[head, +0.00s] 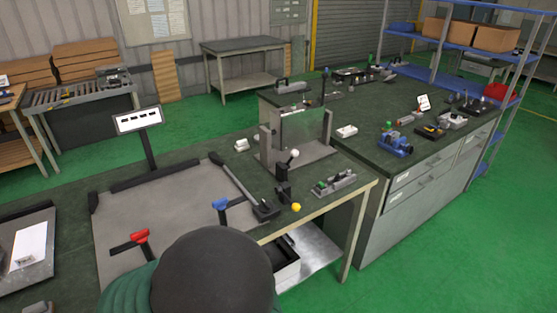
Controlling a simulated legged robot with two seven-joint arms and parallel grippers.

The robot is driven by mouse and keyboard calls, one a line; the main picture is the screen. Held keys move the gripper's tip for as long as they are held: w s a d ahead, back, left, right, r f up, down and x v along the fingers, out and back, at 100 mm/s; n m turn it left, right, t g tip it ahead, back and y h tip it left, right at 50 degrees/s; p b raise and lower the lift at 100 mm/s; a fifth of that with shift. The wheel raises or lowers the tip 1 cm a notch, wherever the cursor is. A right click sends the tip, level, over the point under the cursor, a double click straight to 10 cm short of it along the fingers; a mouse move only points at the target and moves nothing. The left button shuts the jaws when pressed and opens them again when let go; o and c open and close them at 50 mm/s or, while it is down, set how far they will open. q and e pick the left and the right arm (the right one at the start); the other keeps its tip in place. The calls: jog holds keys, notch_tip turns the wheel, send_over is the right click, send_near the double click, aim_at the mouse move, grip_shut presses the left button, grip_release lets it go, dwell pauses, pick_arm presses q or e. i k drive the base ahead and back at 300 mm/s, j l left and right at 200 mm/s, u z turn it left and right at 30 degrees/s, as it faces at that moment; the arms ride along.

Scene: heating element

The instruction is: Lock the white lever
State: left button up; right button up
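The lever with a white ball knob (294,154) stands on the right part of the near workbench. Its dark body (283,188) sits in front of a grey fixture with an upright clear plate (304,132). The lever looks roughly upright and tilted slightly to the right; I cannot tell whether it is locked. Neither of my grippers shows in the head view, and nothing is seen touching the lever.
A large dark rounded shape (213,272) with green below hides the near bench edge. A red handle (140,236), a blue handle (220,204) and a yellow knob (296,207) are on the bench. A second bench (400,160) stands right. Green floor (450,250) is clear at lower right.

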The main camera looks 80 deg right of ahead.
aim_at(295, 152)
jog(key=z, duration=2.75)
jog(key=i+l+u, duration=0.25)
jog(key=u, duration=0.25)
jog(key=i+l+u, duration=0.2)
jog(key=l+u, duration=0.15)
jog(key=u, duration=0.15)
jog(key=i+l, duration=0.15)
jog(key=l, duration=0.15)
jog(key=i+l, duration=0.1)
jog(key=l, duration=0.2)
jog(key=i+l+u, duration=0.1)
jog(key=l, duration=0.2)
jog(key=i+l, duration=0.2)
jog(key=l+u, duration=0.05)
jog(key=l, duration=0.05)
